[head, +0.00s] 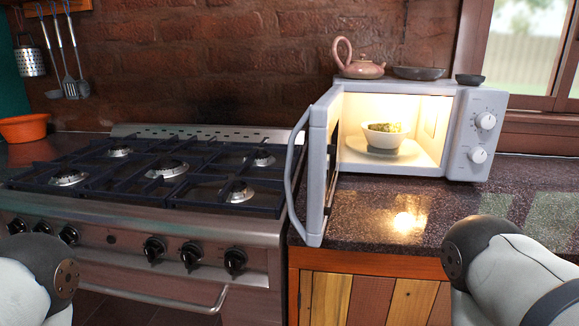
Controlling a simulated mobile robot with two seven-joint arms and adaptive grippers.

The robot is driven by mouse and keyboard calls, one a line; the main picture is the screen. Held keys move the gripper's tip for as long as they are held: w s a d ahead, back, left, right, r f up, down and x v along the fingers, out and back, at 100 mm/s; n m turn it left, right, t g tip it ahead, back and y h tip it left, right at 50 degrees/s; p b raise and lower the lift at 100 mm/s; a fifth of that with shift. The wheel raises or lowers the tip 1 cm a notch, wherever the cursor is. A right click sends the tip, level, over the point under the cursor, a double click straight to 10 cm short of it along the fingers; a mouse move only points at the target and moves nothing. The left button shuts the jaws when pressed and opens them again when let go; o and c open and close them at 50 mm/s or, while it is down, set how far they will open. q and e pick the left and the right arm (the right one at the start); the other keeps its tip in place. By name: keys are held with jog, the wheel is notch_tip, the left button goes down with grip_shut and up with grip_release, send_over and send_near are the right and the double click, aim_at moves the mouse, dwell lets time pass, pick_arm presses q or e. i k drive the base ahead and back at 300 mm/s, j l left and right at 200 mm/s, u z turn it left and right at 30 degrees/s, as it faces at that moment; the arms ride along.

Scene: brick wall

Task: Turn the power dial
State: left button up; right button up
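A white microwave (465,135) stands on the dark counter, its door (318,165) swung wide open toward me. Its control panel carries two round white dials, an upper dial (486,120) and a lower dial (477,155); which one is the power dial I cannot read. A white bowl of food (384,137) sits on the turntable plate (382,153) inside the lit cavity. My two arms show at the lower left and lower right corners, well below and apart from the microwave. Neither gripper is in the picture.
A gas stove (150,180) with black grates and front knobs is at the left. A pink teapot (361,62) and two dark dishes (418,73) rest on the microwave. An orange bowl (24,127) sits far left. The counter (400,220) before the microwave is clear.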

aim_at(476, 154)
jog(key=z, duration=1.3)
